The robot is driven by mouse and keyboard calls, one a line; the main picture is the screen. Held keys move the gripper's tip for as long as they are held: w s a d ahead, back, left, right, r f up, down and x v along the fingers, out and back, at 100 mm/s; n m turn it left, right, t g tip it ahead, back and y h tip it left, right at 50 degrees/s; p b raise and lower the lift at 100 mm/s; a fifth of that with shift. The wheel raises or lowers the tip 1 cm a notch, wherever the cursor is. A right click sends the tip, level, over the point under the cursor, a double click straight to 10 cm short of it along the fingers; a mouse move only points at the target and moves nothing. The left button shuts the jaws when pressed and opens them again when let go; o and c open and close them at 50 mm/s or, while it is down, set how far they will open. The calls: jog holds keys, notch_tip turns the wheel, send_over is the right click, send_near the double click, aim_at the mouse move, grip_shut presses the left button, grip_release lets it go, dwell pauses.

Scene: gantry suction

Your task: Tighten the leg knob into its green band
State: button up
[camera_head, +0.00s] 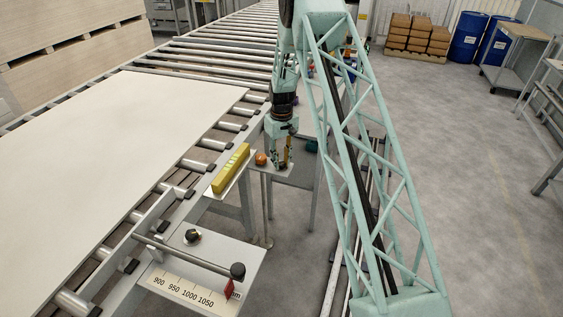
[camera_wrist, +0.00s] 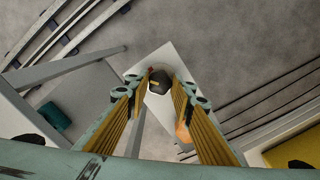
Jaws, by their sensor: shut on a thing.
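My gripper (camera_head: 281,163) points down beside the roller conveyor, over a small plate at its right side. In the wrist view, my gripper (camera_wrist: 163,84) has its two fingers on either side of the dark leg knob (camera_wrist: 160,87), shut on it. The knob carries a yellow mark, and a small red piece shows at its upper left. The knob sits over a pale plate (camera_wrist: 172,55). I cannot make out the green band in either view.
A yellow spirit level (camera_head: 231,169) lies beside the conveyor, left of my gripper. An orange ball (camera_head: 261,159) is close to the fingers. A large white panel (camera_head: 110,170) lies on the rollers. A scale plate (camera_head: 190,292) with a red pointer is in front.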

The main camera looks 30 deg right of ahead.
aim_at(281, 163)
jog(key=o, duration=0.8)
jog(key=shift+o, duration=0.2)
jog(key=shift+r, duration=0.15)
notch_tip(281, 163, up, 12)
dwell(0.3)
dwell(0.4)
